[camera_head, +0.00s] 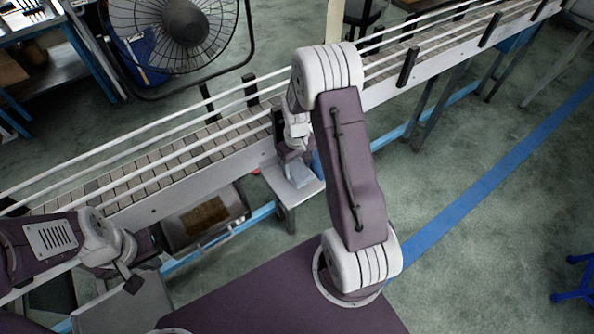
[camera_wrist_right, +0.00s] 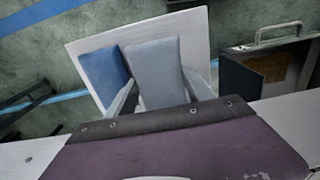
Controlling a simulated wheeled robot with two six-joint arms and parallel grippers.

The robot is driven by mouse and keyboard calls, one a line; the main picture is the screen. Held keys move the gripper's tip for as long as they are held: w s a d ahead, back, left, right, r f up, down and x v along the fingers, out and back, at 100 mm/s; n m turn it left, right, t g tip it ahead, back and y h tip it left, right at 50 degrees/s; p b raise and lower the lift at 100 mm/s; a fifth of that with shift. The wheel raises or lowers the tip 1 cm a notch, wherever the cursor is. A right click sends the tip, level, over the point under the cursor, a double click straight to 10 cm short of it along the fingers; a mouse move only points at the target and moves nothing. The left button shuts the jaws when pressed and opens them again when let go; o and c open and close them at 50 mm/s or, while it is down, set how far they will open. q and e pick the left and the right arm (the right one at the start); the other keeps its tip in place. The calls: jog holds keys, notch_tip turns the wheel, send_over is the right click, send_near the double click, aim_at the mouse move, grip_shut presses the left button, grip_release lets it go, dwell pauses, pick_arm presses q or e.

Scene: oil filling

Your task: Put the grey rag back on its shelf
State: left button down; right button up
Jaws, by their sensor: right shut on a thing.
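The grey rag (camera_wrist_right: 156,68) is a folded pad in the right wrist view, lying over or just above the white shelf (camera_wrist_right: 192,32). My right gripper (camera_wrist_right: 162,97) is shut on it, with one finger on each side. The blue rag (camera_wrist_right: 104,76) lies on the shelf right beside it. In the head view the shelf (camera_head: 290,190) hangs at the conveyor's near side, with the grey rag (camera_head: 300,172) partly hidden by my right arm. Whether the rag touches the shelf is unclear. My left gripper (camera_head: 132,284) is at the lower left, its fingers unclear.
The conveyor (camera_head: 180,165) with white rails crosses the scene behind the shelf. An open metal box (camera_head: 205,218) with a brown inside sits left of the shelf. A large fan (camera_head: 185,25) stands behind the conveyor.

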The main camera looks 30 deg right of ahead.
aim_at(296, 169)
notch_tip(296, 169, down, 3)
jog(key=shift+w+r, duration=0.1)
jog(key=shift+r, duration=0.05)
jog(key=o, duration=1)
jog(key=shift+o, duration=0.2)
notch_tip(296, 169, up, 12)
jog(key=s+a+r+m+t, duration=0.1)
jog(key=s+a, duration=0.8)
jog(key=s, duration=0.4)
jog(key=shift+r+p, duration=0.3)
jog(key=shift+p, duration=0.15)
